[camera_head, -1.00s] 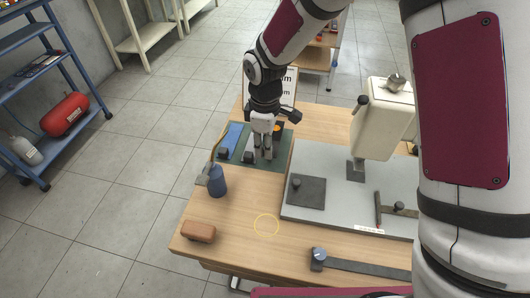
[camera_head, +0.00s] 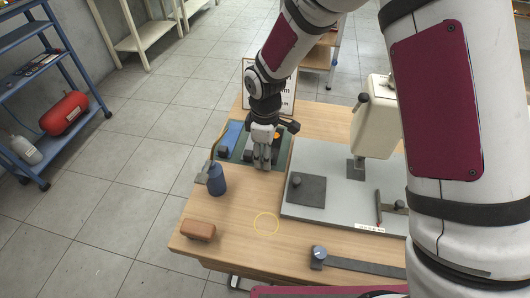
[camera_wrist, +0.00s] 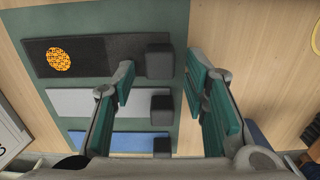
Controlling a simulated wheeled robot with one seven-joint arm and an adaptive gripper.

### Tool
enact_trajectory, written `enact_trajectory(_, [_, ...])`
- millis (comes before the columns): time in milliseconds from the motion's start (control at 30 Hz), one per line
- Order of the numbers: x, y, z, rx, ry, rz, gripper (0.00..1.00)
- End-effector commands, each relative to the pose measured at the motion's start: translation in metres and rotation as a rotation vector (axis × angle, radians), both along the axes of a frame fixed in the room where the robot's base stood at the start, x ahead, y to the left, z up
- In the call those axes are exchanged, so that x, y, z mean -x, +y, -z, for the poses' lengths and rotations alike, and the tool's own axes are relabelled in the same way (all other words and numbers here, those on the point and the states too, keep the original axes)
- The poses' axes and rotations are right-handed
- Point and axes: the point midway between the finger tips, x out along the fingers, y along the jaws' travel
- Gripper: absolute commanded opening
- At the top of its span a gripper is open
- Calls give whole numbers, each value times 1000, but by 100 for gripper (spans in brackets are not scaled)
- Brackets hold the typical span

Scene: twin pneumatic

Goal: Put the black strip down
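The black strip (camera_wrist: 90,58) lies on the green mat (camera_wrist: 157,20) in the wrist view. It bears an orange patterned disc (camera_wrist: 59,59) at one end and a dark block (camera_wrist: 159,60) at the other. In the head view my arm hides most of it; the orange disc (camera_head: 277,135) shows beside my gripper. A grey strip (camera_wrist: 85,102) and a blue strip (camera_wrist: 118,140) lie parallel to it, each with a dark end block. My gripper (camera_wrist: 165,95) is open, its teal fingers wide apart, with nothing held between them. In the head view my gripper (camera_head: 262,165) is over the mat's near edge.
A blue bottle (camera_head: 217,180) stands left of my gripper. A brown block (camera_head: 198,230) and a yellow ring mark (camera_head: 266,223) are nearer. A grey plate (camera_head: 325,213) carries a press-like machine (camera_head: 372,118) at right. A dark bar (camera_head: 365,267) lies at the table's front.

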Motion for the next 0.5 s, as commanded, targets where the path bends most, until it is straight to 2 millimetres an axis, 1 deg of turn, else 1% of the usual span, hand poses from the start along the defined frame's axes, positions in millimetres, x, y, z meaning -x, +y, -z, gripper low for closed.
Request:
enact_trajectory(133, [0,0,-3,0,0,0,41])
enact_trajectory(233, [-1,0,-12,-1,-2,1,41])
enact_trajectory(367, [-1,0,-34,-1,-4,1,41])
enact_trajectory(500, [-1,0,-65,-2,-5,2,41])
